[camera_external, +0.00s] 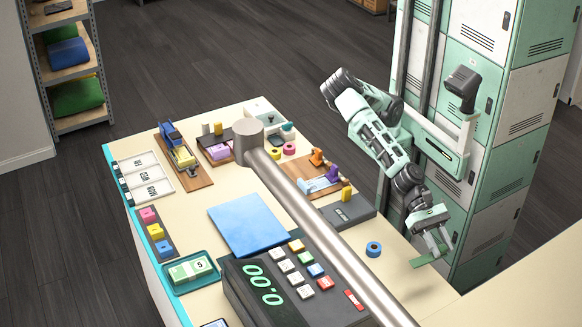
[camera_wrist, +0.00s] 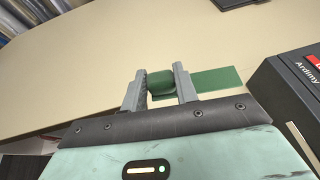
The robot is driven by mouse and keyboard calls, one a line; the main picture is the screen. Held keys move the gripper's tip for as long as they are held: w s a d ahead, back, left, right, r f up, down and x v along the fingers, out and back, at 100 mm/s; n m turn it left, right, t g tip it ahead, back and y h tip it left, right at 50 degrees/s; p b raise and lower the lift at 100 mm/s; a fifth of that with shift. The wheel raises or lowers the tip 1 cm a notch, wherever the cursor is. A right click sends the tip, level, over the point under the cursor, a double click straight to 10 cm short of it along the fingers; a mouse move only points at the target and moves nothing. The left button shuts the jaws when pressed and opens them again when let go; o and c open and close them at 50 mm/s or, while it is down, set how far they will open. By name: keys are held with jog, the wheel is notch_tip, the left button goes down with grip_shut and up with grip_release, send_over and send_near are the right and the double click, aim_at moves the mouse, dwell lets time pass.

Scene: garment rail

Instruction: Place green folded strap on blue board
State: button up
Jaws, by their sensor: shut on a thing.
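The green folded strap (camera_wrist: 220,79) is held between the two fingers of my gripper (camera_wrist: 160,86) in the wrist view, with its flat end sticking out to the right. In the external view the strap (camera_external: 421,261) shows under my gripper (camera_external: 437,243) at the right end of the counter. I cannot tell whether the strap touches the counter. The blue board (camera_external: 250,223) lies flat on the middle of the counter, left of my gripper, with nothing on it.
A thick metal rail (camera_external: 315,215) crosses above the counter between board and gripper. A keypad device (camera_external: 262,297) adjoins the board's near side. A blue tape roll (camera_external: 373,249) and a grey box (camera_external: 348,210) sit between. Lockers (camera_external: 485,205) stand behind my arm.

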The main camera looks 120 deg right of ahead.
notch_tip(320, 180, up, 3)
jog(key=shift+r, duration=0.1)
jog(key=w+d+m+t, duration=0.1)
jog(key=w+d, duration=0.5)
jog(key=w, duration=0.1)
jog(key=w+d+m+t+b, duration=0.1)
jog(key=w+d, duration=0.5)
jog(key=d, duration=0.1)
jog(key=w+d+m+t+h+b, duration=0.1)
jog(key=w+d+t, duration=0.1)
jog(key=w+d, duration=0.4)
jog(key=shift+w+d+f+m, duration=0.1)
jog(key=shift+w+f+m, duration=0.1)
jog(key=shift+w, duration=0.2)
jog(key=shift+w+d+f+m, duration=0.1)
jog(key=shift+w+m, duration=0.1)
jog(key=shift+w, duration=0.2)
jog(key=w+d+m+t+h+b, duration=0.1)
jog(key=w+d, duration=0.2)
jog(key=d, duration=0.3)
jog(key=w+d+m+t, duration=0.1)
jog(key=w+d, duration=0.2)
jog(key=d, duration=0.2)
jog(key=m+t+h, duration=0.2)
send_over(260, 223)
notch_tip(260, 223, down, 4)
notch_tip(260, 223, down, 11)
jog(key=shift+r+b, duration=0.1)
jog(key=shift+b, duration=0.5)
